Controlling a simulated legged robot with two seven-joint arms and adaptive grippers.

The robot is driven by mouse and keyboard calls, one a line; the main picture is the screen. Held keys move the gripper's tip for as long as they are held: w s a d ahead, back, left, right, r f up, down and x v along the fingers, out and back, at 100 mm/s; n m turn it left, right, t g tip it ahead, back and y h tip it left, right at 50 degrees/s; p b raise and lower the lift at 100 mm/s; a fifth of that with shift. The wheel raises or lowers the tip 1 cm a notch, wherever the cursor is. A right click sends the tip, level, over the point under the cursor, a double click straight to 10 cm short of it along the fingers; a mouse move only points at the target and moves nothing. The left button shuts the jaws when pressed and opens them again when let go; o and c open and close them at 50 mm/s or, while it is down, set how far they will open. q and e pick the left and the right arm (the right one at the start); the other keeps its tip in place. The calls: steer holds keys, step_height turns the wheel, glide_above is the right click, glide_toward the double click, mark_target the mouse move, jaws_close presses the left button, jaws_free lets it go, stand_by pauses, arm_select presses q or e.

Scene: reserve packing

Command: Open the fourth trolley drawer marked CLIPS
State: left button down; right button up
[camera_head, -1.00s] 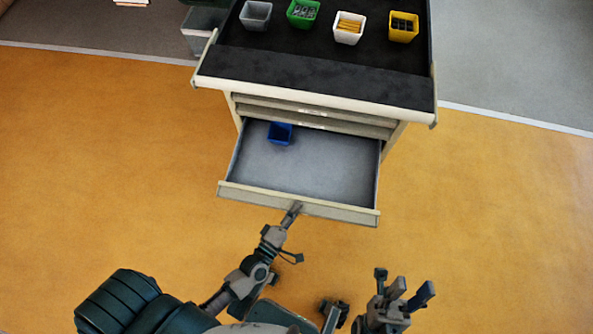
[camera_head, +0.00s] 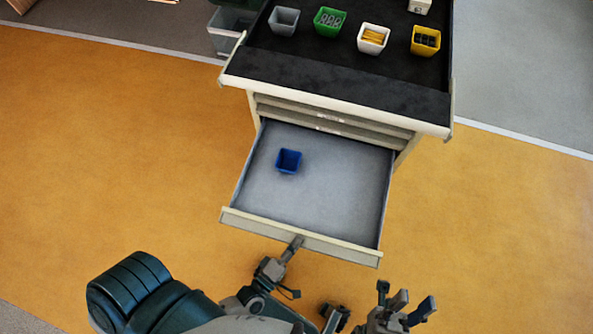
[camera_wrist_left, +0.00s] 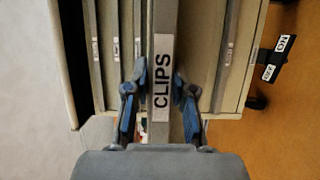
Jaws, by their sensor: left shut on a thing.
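The drawer marked CLIPS (camera_head: 300,237) is pulled well out of the trolley (camera_head: 335,98), with its grey floor showing. A small blue bin (camera_head: 288,161) stands inside it, toward the left. My left gripper (camera_head: 293,246) is at the middle of the drawer's front edge. In the left wrist view the fingers of my left gripper (camera_wrist_left: 160,95) are on either side of the drawer front, shut on it beside the CLIPS label (camera_wrist_left: 162,72). My right gripper (camera_head: 405,305) is at the bottom right, away from the drawer, with its fingers spread and empty.
Grey, green, white and yellow bins (camera_head: 330,21) stand on the trolley's black top. Other drawers (camera_head: 330,118) above the open one are closed. A grey container (camera_head: 233,30) stands behind the trolley at left. The orange floor (camera_head: 120,140) is clear on both sides.

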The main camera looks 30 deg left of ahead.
arm_select(q)
steer(key=c, duration=1)
jaws_free()
steer(key=shift+s+f, duration=0.15)
steer(key=shift+f, duration=0.3)
steer(key=shift+c, duration=0.2)
steer(key=shift+r, duration=0.1)
steer(key=s+a, duration=0.1)
steer(key=s, duration=1)
steer(key=shift+s+a, duration=0.25)
steer(key=shift+s, duration=0.15)
